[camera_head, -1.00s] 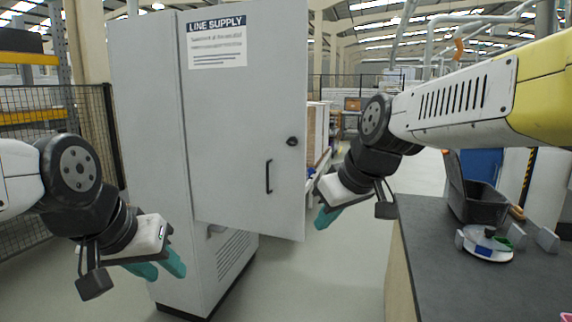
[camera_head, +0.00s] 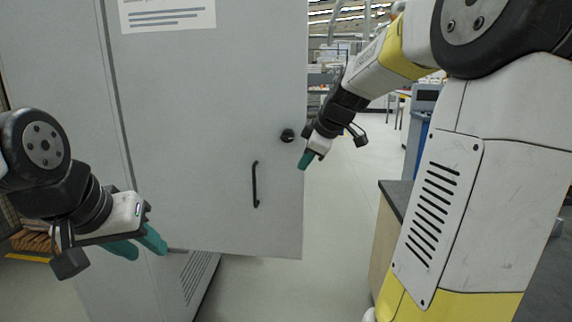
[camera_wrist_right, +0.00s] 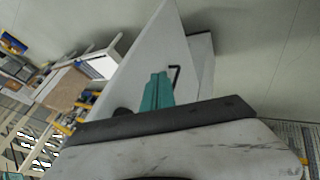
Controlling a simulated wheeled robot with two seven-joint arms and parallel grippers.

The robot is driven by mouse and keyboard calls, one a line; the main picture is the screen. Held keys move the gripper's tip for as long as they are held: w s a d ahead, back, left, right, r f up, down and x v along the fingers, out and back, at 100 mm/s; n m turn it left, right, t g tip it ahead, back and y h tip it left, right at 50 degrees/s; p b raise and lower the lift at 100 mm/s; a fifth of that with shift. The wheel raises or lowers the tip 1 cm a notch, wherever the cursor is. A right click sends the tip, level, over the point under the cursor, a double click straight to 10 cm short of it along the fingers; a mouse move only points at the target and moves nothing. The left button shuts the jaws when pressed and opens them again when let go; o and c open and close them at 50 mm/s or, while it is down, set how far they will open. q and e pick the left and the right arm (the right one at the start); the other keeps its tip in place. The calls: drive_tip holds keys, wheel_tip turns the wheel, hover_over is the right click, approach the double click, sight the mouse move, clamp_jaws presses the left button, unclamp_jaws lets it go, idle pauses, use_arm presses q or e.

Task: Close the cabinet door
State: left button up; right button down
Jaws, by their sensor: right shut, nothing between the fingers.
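The grey cabinet door (camera_head: 205,110) stands open, swung out from the cabinet (camera_head: 50,70). It has a black bar handle (camera_head: 255,184) and a round black lock (camera_head: 287,135) near its free right edge. In the right wrist view the door (camera_wrist_right: 140,60) is a tilted pale panel behind the fingers, with its handle (camera_wrist_right: 174,75) showing. My right gripper (camera_head: 305,160) is shut and empty at the door's free edge, below the lock; I cannot tell if it touches. Its teal fingers (camera_wrist_right: 157,92) are together. My left gripper (camera_head: 138,245) is open and empty in front of the door's lower left.
A dark-topped workbench (camera_head: 395,198) stands to the right, partly hidden by my right arm. Open floor (camera_head: 325,225) lies between the door and the bench. The cabinet's vented lower part (camera_head: 195,275) shows below the door.

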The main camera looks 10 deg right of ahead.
sight(295, 175)
drive_tip(key=x, duration=0.3)
drive_tip(key=w+x, duration=0.1)
drive_tip(key=x, duration=0.2)
drive_tip(key=d+x, duration=0.1)
drive_tip(key=x, duration=0.3)
drive_tip(key=shift+w+r, duration=0.3)
drive_tip(key=shift+r, duration=0.1)
drive_tip(key=shift+w+d, duration=0.25)
drive_tip(key=shift+w, duration=0.5)
